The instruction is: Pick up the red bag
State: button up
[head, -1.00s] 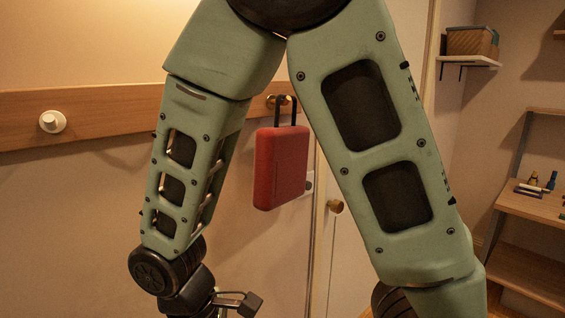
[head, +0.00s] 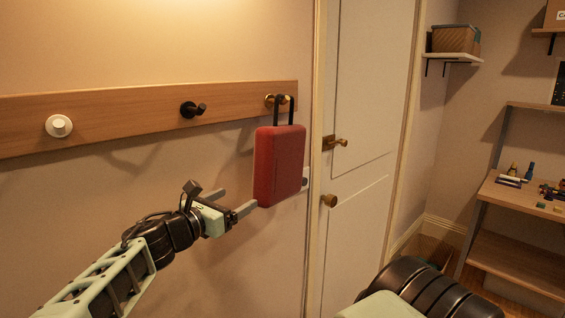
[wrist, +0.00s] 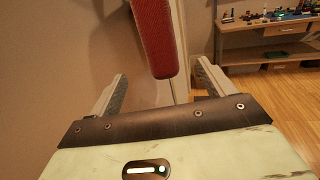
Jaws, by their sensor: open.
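The red bag (head: 279,165) hangs by its dark handle straps from a brass hook (head: 272,100) at the right end of a wooden rail. My gripper (head: 237,200) is open and empty, pointing right, just left of the bag's lower part in the head view. In the wrist view the bag's lower part (wrist: 154,40) comes down from the top, beyond and between the two spread fingers of my gripper (wrist: 161,82). I cannot tell whether a finger touches the bag. The bag's top and handles are out of the wrist view.
The wooden rail (head: 110,112) also bears a black hook (head: 192,109) and a white knob (head: 59,126). A white door (head: 365,120) with brass handles stands right of the bag. A desk (head: 525,196) with small items is at far right.

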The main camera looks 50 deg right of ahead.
aim_at(258, 183)
jog(key=d+p, duration=0.1)
jog(key=d, duration=0.2)
jog(key=w+d+p, duration=0.1)
jog(key=d+p, duration=0.1)
jog(key=d, duration=0.2)
jog(key=w+d+p, duration=0.1)
jog(key=d, duration=0.2)
jog(key=shift+d+r, duration=0.25)
jog(key=shift+d, duration=0.05)
jog(key=shift+d+f+p, duration=0.1)
jog(key=shift+d+p, duration=0.2)
jog(key=shift+d, duration=0.3)
jog(key=d+p, duration=0.1)
jog(key=d, duration=0.1)
jog(key=w+d+p, duration=0.1)
jog(key=d+p, duration=0.1)
jog(key=shift+d, duration=0.25)
jog(key=shift+d+f, duration=0.15)
jog(key=shift+d, duration=0.15)
jog(key=shift+c, duration=0.3)
jog(key=c, duration=1.3)
jog(key=shift+c, duration=0.2)
jog(key=s+r+b, duration=0.4)
jog(key=s+r, duration=0.4)
jog(key=s, duration=0.6)
jog(key=shift+a, duration=0.4)
